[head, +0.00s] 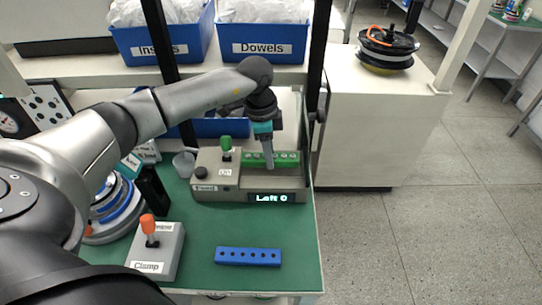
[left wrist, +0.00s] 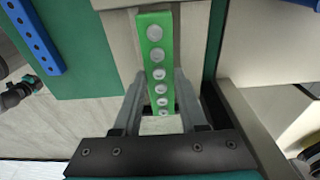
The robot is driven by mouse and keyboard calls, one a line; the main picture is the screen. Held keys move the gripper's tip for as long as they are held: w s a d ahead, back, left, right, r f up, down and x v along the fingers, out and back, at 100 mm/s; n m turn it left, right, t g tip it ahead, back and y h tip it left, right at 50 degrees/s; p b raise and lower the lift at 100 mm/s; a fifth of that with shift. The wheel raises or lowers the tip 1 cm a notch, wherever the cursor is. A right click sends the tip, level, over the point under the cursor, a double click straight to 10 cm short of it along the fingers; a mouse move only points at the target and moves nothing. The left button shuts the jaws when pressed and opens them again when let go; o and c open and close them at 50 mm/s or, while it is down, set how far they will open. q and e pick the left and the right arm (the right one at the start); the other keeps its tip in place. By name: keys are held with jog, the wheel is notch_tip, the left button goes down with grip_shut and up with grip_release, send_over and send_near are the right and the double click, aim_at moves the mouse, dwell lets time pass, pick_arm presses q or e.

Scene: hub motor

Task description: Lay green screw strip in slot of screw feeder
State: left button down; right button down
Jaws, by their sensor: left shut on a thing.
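The green screw strip (head: 284,159), with a row of several round screw heads, is at the top of the beige screw feeder (head: 230,187), whose display reads "Left 0". My left gripper (head: 269,164) points down at the strip and is shut on it. In the left wrist view the strip (left wrist: 156,50) runs between the two fingers (left wrist: 160,98), over the beige feeder body (left wrist: 120,32). The fingers and strip hide the slot, so I cannot tell whether the strip is seated in it or just above. My right gripper is not in view.
A blue strip with holes (head: 248,257) lies on the green table mat (head: 290,225). A grey Clamp box (head: 157,252) with an orange-topped lever stands at the front left. A dark post (head: 316,75) rises just right of the feeder. Blue bins (head: 262,44) stand on the shelf behind.

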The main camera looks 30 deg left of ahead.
pick_arm(q)
jog(key=shift+w+d+f, duration=0.15)
jog(key=shift+d+f, duration=0.05)
jog(key=shift+f, duration=0.4)
jog(key=shift+f, duration=0.1)
jog(key=shift+f, duration=0.4)
jog(key=shift+f, duration=0.1)
jog(key=shift+c, duration=2.2)
grip_release()
